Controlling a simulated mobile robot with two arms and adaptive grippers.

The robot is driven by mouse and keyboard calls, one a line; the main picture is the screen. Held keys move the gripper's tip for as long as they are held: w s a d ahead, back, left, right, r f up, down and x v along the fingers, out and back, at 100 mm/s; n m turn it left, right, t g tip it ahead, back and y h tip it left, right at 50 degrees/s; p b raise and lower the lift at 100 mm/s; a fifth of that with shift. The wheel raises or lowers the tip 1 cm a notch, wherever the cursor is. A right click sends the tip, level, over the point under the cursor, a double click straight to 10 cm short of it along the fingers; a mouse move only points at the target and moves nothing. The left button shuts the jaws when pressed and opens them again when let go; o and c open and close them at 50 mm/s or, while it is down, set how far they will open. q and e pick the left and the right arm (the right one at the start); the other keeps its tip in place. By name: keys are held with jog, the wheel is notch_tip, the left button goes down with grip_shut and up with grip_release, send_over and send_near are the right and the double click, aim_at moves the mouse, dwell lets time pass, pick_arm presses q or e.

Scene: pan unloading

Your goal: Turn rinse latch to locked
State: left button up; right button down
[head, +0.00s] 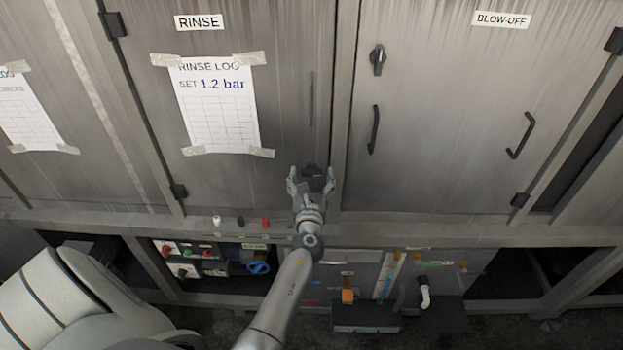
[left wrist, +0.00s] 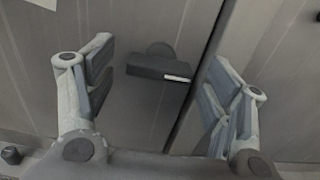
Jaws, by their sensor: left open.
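The rinse latch (head: 314,171) is a dark handle low on the right side of the rinse door (head: 285,110). In the left wrist view the latch (left wrist: 152,67) lies nearly horizontal on a round hub, with a small white mark at its right end. My left gripper (head: 311,178) is open in front of it. In the left wrist view the fingers stand to either side of the handle, with gaps between them and it. In the head view the gripper partly covers the latch. My right gripper is not in view.
The rinse door has a vertical handle (head: 311,99) above the latch and a taped rinse log (head: 218,107). The blow-off door (head: 450,100) at the right has its own upright latch (head: 377,59) and handles. Small knobs (head: 240,221) line the ledge below.

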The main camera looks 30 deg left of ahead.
pick_arm(q)
jog(key=shift+c, duration=0.4)
jog(key=c, duration=0.9)
jog(key=shift+n, duration=0.4)
jog(key=shift+n+b, duration=4.95)
jog(key=shift+n, duration=3.65)
